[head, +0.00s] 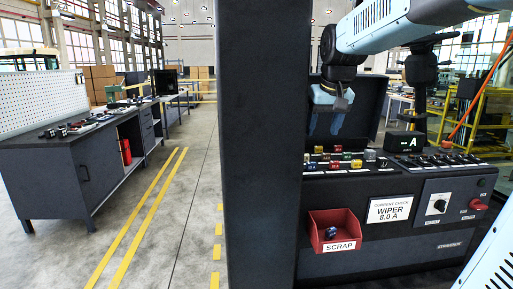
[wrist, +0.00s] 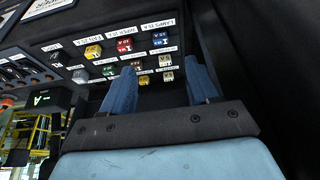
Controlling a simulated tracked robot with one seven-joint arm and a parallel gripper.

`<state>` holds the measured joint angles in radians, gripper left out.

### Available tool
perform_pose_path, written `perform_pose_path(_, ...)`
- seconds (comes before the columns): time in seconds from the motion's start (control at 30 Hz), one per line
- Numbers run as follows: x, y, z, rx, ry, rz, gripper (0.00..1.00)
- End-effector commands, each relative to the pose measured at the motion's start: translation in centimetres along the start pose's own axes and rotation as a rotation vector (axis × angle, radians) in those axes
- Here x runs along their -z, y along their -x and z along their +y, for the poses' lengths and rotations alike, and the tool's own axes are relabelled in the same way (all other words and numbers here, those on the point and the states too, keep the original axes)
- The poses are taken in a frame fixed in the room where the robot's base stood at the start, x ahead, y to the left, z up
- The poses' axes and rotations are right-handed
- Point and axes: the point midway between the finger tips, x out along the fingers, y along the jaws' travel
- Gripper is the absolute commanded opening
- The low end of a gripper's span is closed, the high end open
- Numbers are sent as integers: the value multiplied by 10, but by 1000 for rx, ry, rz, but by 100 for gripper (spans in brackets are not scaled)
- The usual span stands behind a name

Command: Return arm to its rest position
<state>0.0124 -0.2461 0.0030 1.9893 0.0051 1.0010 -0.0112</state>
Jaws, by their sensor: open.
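My gripper (head: 326,128) hangs fingers-down over the fuse panel (head: 415,166) in the head view, at the end of my light blue arm. In the wrist view its two blue fingers (wrist: 158,72) stand well apart, with nothing held between them. Colored fuses in yellow, red, green, blue and white show beyond the fingertips, seated in the labeled panel. The yellow fuse (wrist: 93,51) and the red fuse (wrist: 124,45) are clear there. The exact gap between fingertips and fuses is hard to tell.
A red scrap bin (head: 320,246) on the panel's front holds a small dark blue piece (head: 332,232). A meter display (head: 406,143) shows "- A". A selector knob (head: 439,205) is at right. A workbench (head: 48,175) stands left, with clear floor beside it.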

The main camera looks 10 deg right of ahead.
Motion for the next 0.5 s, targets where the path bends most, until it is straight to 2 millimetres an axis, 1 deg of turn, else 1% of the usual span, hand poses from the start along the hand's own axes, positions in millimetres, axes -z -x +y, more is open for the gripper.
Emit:
perform_pose_path(0.1,-28,7,-1,0,0,12,60)
perform_pose_path(0.27,-76,14,-2,-1,0,33,60)
perform_pose_path(0.5,-152,12,-2,-1,0,64,60)
